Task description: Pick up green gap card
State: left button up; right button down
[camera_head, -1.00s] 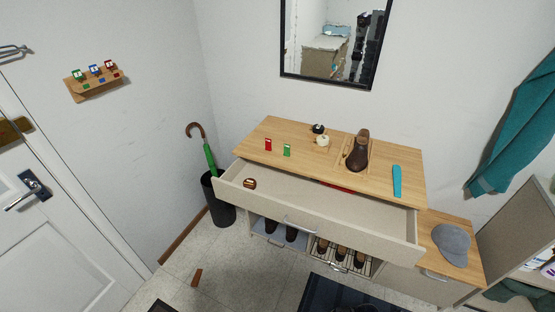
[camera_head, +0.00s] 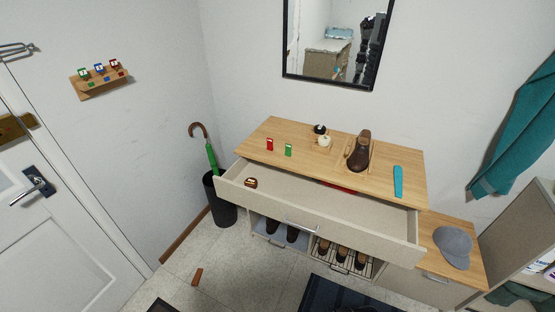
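A small green card (camera_head: 289,150) stands upright on the wooden cabinet top, near its front left edge. A similar red card (camera_head: 270,145) stands just to its left. Neither of my grippers shows in the head view, so their distance from the card cannot be told.
The cabinet's top drawer (camera_head: 318,212) is pulled open below the cards, with a small brown item (camera_head: 250,183) in it. An umbrella stand (camera_head: 219,199) is at the left.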

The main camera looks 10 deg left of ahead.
aim_at(288, 147)
jog(key=j+z, duration=0.2)
jog(key=z, duration=0.15)
jog(key=k+j+z, duration=0.15)
jog(key=z, duration=0.2)
jog(key=j+z, duration=0.15)
jog(key=z, duration=0.2)
jog(key=k, duration=0.05)
